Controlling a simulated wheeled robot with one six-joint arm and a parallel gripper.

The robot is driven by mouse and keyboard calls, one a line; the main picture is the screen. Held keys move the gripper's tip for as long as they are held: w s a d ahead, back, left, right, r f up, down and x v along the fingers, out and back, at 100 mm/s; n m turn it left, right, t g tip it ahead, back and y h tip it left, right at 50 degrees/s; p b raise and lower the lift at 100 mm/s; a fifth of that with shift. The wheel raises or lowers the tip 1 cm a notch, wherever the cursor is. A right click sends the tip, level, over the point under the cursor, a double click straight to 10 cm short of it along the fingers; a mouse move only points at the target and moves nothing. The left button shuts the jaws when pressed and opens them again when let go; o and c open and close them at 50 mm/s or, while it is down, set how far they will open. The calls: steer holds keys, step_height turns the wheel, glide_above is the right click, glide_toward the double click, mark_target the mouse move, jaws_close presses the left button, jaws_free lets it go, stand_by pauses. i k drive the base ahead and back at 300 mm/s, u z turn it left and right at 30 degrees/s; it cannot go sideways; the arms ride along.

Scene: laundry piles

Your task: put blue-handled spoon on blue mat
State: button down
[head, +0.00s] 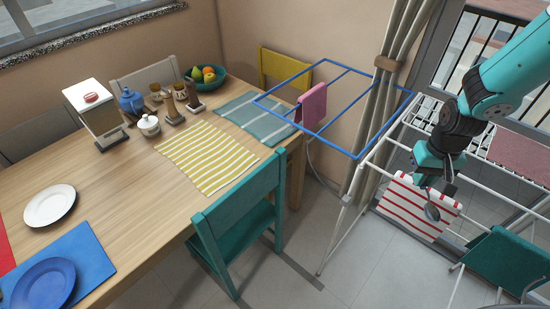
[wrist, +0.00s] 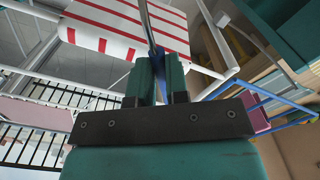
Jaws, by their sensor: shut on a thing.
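My gripper (head: 433,187) is at the right of the head view, by the white drying rack. It is shut on a spoon (head: 432,212), whose grey metal bowl hangs below the fingers. In the wrist view the fingers (wrist: 161,62) close around the spoon (wrist: 150,30), and a little blue shows between them. Most of the handle is hidden. The blue mat (head: 88,250) lies on the wooden table at the lower left of the head view, far from my gripper. A blue plate (head: 45,284) sits on it.
A white drying rack (head: 348,195) with a blue frame (head: 330,138) stands between my gripper and the table (head: 120,200). A red-striped cloth (head: 405,205) hangs behind the spoon. A teal chair (head: 245,225) stands at the table's near side. A white plate (head: 50,205) lies near the blue mat.

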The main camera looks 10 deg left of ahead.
mark_target(87, 253)
steer(key=z, duration=0.05)
steer(key=i, duration=0.7)
steer(key=u, duration=2.15)
steer(key=i, duration=0.5)
steer(key=u, duration=0.05)
